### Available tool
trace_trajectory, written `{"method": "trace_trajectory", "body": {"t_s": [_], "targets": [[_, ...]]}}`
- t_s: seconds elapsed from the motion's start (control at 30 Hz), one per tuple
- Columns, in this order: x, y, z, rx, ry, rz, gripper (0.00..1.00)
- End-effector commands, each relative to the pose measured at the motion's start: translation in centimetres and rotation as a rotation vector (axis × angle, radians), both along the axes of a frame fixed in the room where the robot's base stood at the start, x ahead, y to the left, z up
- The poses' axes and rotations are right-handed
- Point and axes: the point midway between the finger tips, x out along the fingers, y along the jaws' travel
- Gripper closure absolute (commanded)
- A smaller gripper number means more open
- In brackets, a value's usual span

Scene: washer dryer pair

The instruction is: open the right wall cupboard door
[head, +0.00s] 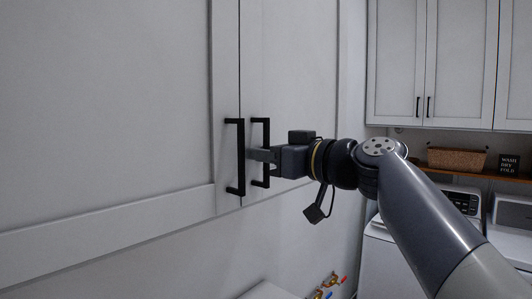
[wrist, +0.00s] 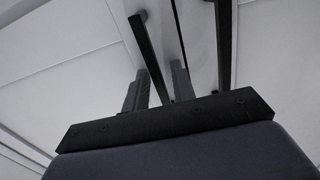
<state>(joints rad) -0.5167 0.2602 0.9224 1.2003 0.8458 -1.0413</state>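The right wall cupboard door (head: 290,80) is pale grey and looks closed against the left door (head: 110,100). Its black bar handle (head: 266,130) stands upright just right of the seam. My gripper (head: 262,155) reaches it from the right, at about mid-height. In the wrist view, my gripper's two fingers (wrist: 156,88) stand on either side of one handle bar (wrist: 146,45), with the bar between them. Whether they press on it is not clear. The left door's black handle (head: 240,160) is close beside, and the other bar (wrist: 225,40) in the wrist view is outside the fingers.
A second wall cupboard (head: 460,60) with black handles hangs at the back right. Below it, a shelf holds a wicker basket (head: 456,158) and a dark sign (head: 509,164). White machines (head: 455,197) stand underneath. Small colourful items (head: 327,287) lie low at the bottom.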

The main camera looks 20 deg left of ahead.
Motion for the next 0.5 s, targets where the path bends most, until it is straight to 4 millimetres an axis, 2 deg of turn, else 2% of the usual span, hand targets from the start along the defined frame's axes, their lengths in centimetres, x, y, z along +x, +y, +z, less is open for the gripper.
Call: {"method": "trace_trajectory", "body": {"t_s": [0.03, 0.3, 0.5], "targets": [[-0.01, -0.02, 0.00, 0.000, 0.000, 0.000, 0.79], [-0.01, -0.03, 0.01, 0.000, 0.000, 0.000, 1.00], [-0.01, -0.03, 0.00, 0.000, 0.001, 0.000, 1.00]]}}
